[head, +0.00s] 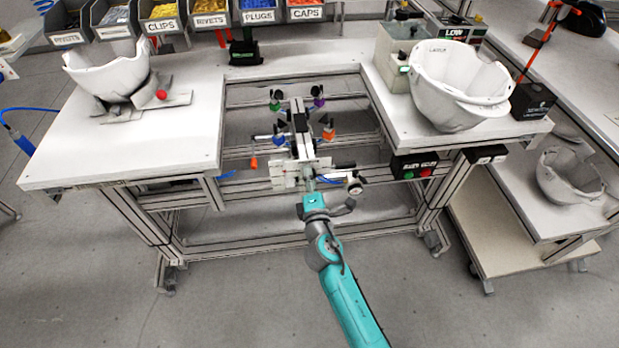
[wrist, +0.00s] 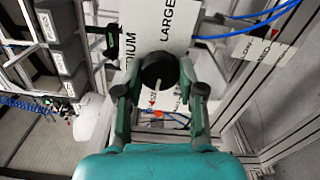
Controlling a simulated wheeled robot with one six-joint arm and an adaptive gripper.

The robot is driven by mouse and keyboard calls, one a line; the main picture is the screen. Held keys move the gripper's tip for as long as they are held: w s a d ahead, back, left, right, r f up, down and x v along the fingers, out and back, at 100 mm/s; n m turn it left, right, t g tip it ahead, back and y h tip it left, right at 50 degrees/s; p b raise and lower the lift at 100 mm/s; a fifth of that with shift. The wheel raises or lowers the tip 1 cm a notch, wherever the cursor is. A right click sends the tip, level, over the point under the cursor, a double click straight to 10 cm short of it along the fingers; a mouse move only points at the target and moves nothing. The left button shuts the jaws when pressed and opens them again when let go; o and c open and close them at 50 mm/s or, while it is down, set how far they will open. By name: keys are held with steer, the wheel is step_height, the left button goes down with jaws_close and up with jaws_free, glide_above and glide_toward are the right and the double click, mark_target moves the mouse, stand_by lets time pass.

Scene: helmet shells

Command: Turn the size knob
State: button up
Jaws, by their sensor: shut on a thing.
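The size knob (wrist: 160,70) is a round black knob with a pale pointer line, seen in the wrist view in front of a white plate (wrist: 165,25) lettered "LARGE" and "MEDIUM". My gripper (wrist: 160,92) has a finger on each side of the knob and is shut on it. In the head view my gripper (head: 312,186) reaches the white block of the fixture (head: 292,172) in the table gap. The knob itself is hidden there behind my gripper. Small red marks show below the knob in the wrist view; their lettering is too small to read.
The fixture carries several coloured knobs on arms. A white helmet shell (head: 108,75) sits on the left tabletop (head: 150,140), another shell (head: 458,85) on the right. A button box (head: 413,166) hangs under the right table edge. The floor (head: 240,290) in front is clear.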

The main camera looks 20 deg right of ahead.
steer(key=o, duration=1.1)
steer(key=shift+o, duration=0.2)
steer(key=shift+s, duration=0.1)
steer(key=s+a, duration=0.2)
steer(key=s, duration=0.9)
steer(key=shift+s, duration=0.35)
steer(key=shift+f, duration=0.1)
